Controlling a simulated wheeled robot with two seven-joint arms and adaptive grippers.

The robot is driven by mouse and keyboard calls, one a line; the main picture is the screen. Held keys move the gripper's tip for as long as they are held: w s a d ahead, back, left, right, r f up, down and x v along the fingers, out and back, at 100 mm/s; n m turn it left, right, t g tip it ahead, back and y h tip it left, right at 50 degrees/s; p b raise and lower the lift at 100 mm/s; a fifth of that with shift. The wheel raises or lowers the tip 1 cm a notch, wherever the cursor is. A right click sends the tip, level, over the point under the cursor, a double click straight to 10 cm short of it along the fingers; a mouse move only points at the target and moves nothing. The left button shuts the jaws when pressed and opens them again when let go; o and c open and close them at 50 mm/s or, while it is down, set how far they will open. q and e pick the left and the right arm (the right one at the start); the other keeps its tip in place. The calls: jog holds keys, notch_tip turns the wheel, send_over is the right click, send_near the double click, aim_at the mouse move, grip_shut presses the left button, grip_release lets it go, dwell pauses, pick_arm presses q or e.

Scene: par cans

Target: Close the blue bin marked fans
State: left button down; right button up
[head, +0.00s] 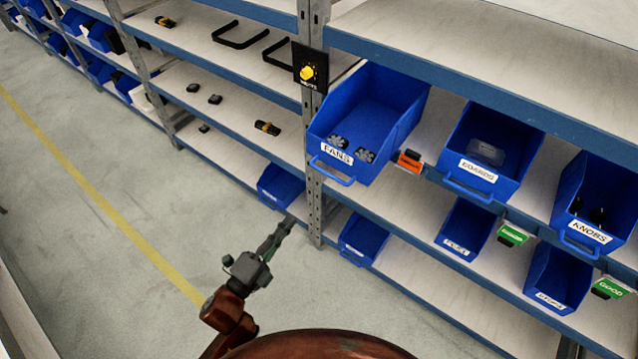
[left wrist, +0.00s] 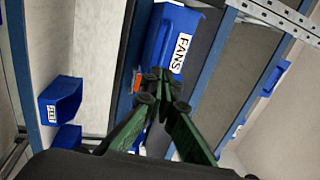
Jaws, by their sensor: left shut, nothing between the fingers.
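The blue bin marked FANS (head: 378,105) sits on the upper shelf, just right of the upright post. It juts out past the shelf edge, further than the bins to its right. Its handle (head: 332,173) is at the front, below the label, and small grey parts lie inside. My left gripper (head: 286,222) is shut and empty, below and left of the bin, in front of the shelves. In the left wrist view the FANS bin (left wrist: 175,35) shows ahead of the shut fingertips (left wrist: 162,76), which overlap its lower front; contact cannot be told. My right gripper is not in view.
Bins marked KNOBS (head: 600,195) and another blue bin (head: 493,150) stand right of FANS. An orange tag (head: 410,160) is on the shelf edge beside it. A black box with a yellow knob (head: 308,72) is on the post (head: 315,200). The floor at left is clear.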

pick_arm(q)
jog(key=x, duration=1.4)
jog(key=shift+s+r+b, duration=0.15)
jog(key=shift+r+b, duration=0.1)
jog(key=shift+b, duration=0.2)
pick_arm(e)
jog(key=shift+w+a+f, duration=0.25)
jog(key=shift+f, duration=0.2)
pick_arm(q)
jog(key=shift+d, duration=0.1)
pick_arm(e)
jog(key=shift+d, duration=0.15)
